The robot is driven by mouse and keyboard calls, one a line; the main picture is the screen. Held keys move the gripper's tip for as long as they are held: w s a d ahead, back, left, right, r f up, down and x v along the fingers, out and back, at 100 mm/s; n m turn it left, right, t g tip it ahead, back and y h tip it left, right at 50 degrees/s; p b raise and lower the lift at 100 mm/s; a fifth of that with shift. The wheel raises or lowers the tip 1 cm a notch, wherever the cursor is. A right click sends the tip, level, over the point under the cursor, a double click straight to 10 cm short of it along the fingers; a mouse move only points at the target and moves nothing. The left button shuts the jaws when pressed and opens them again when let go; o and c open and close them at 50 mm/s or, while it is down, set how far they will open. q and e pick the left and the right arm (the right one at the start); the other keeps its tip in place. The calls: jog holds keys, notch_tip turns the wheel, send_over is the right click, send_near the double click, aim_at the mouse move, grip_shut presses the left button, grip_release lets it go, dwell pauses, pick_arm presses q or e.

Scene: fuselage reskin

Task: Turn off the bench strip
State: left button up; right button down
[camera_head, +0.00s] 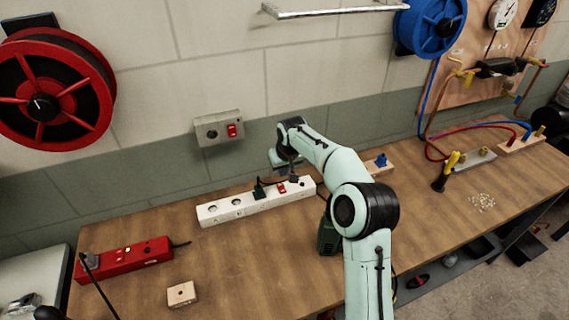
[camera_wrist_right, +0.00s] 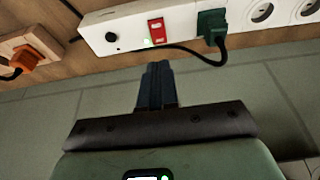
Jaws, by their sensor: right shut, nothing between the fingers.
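The bench strip (camera_head: 224,210) is a long white power strip lying along the back of the wooden bench. It has round sockets, a green plug (camera_head: 259,191) and a red rocker switch (camera_head: 281,187) near its right end. In the right wrist view the strip (camera_wrist_right: 128,32) runs along the top, with the red switch (camera_wrist_right: 156,31) beside the green plug (camera_wrist_right: 211,25) and a small green glow at the switch's lower edge. My right gripper (camera_wrist_right: 157,70) is shut and empty, just short of the switch, apart from it in the picture. My left gripper is out of view.
A red power strip (camera_head: 123,263) and a small wooden block (camera_head: 181,294) lie at the bench's left. A grey wall box (camera_head: 219,129) with a red switch is above the strip. A yellow-and-black tool (camera_head: 446,172) stands at the right.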

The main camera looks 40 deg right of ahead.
aim_at(280, 185)
jog(key=x, duration=0.6)
jog(key=shift+s+a+f, duration=0.1)
jog(key=shift+s, duration=0.15)
jog(key=shift+f, duration=0.5)
